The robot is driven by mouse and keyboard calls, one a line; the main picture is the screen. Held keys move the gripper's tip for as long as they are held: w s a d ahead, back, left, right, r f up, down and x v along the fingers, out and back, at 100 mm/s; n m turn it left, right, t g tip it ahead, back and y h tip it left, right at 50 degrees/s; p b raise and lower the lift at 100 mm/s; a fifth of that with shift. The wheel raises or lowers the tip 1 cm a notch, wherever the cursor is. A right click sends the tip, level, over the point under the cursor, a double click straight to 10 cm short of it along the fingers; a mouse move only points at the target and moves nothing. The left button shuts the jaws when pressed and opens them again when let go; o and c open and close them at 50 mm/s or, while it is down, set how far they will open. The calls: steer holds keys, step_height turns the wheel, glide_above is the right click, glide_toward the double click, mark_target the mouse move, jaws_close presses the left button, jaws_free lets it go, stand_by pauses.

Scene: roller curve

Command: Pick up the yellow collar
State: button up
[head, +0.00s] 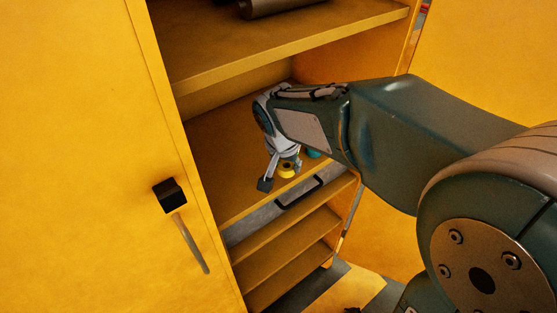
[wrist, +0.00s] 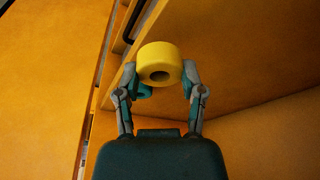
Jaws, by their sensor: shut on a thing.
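The yellow collar (wrist: 160,57) is a short thick ring with a dark round hole facing the wrist camera. It sits between the two fingers of my gripper (wrist: 160,74), which is shut on it with a fingertip at each side. In the head view the collar (head: 287,170) shows small under my gripper (head: 282,177), at the cabinet's middle shelf. A teal round thing (wrist: 145,92) is partly hidden behind the collar in the wrist view. I cannot tell whether the collar touches the shelf.
The yellow cabinet has an upper shelf (head: 290,45) above my arm, with a dark cylinder (head: 275,6) on it. The middle shelf (head: 228,150) is mostly bare. Lower shelves (head: 290,240) lie below. An open door (head: 80,160) with a black latch (head: 170,195) stands at left.

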steer(key=s+d, duration=0.8)
steer(key=s, duration=0.4)
steer(key=shift+s+d+f, duration=0.15)
steer(key=shift+d, duration=0.1)
